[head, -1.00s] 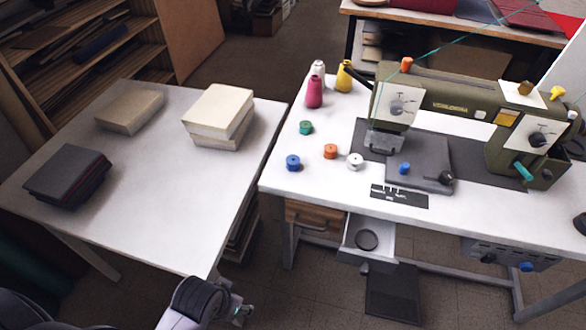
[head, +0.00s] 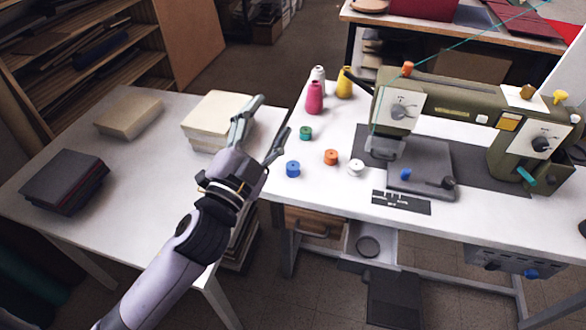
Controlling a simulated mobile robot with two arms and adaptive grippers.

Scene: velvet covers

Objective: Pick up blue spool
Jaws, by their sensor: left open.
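The blue spool (head: 293,169) stands on the white sewing table near its left edge. Orange (head: 331,157), green (head: 305,133) and white (head: 355,167) spools stand close by, to its right and behind it. My left gripper (head: 274,117) is open and empty, with its fingers pointing up and away in the picture. It hangs over the gap between the two tables, to the left of the blue spool and apart from it. My right gripper does not show.
An olive sewing machine (head: 455,98) fills the right of the sewing table (head: 325,188). Pink (head: 315,97) and yellow (head: 345,83) thread cones stand at its back left. The left table (head: 130,170) bears pale (head: 205,135) and dark (head: 65,180) stacks. A drawer (head: 366,240) hangs open below.

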